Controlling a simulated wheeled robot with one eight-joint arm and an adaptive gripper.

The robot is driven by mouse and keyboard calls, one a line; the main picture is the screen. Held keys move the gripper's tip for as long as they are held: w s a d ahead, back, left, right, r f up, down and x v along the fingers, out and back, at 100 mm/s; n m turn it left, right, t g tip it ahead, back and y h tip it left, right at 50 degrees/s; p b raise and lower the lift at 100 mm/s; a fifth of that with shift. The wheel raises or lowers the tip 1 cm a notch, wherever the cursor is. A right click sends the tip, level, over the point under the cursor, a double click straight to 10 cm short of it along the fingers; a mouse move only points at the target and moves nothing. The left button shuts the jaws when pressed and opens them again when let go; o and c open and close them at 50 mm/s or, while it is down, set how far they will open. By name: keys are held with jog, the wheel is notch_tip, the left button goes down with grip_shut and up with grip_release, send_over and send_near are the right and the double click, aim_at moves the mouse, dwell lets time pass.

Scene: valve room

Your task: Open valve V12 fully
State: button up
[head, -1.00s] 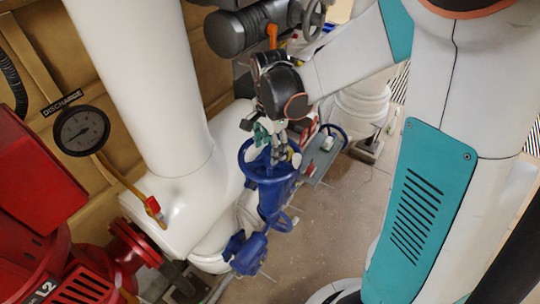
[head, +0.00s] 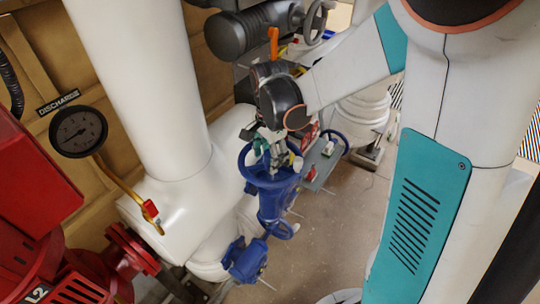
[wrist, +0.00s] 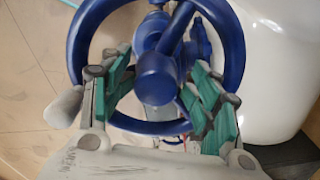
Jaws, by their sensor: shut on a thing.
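A blue handwheel (head: 268,185) sits on top of a blue valve body (head: 272,208) near the middle of the head view. No V12 label is readable on it. My gripper (head: 271,153) reaches down into the wheel from above. In the wrist view, the wheel's round rim (wrist: 238,45) and thick central hub (wrist: 156,77) show large. The green-and-grey fingers of my gripper (wrist: 157,65) lie on either side of the hub, inside the rim. It is shut on the wheel; the exact contact points are partly hidden.
A large white pipe (head: 150,90) rises left of the valve. A gauge marked DISCHARGE (head: 78,131) and red equipment (head: 40,190) stand at the left. A smaller blue handwheel (head: 341,137) and a grey panel (head: 322,165) lie just right. Floor is clear at lower right of the valve.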

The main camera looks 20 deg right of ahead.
jog(key=shift+s+d+f, duration=0.15)
jog(key=shift+s+f, duration=0.05)
jog(key=shift+s, duration=0.1)
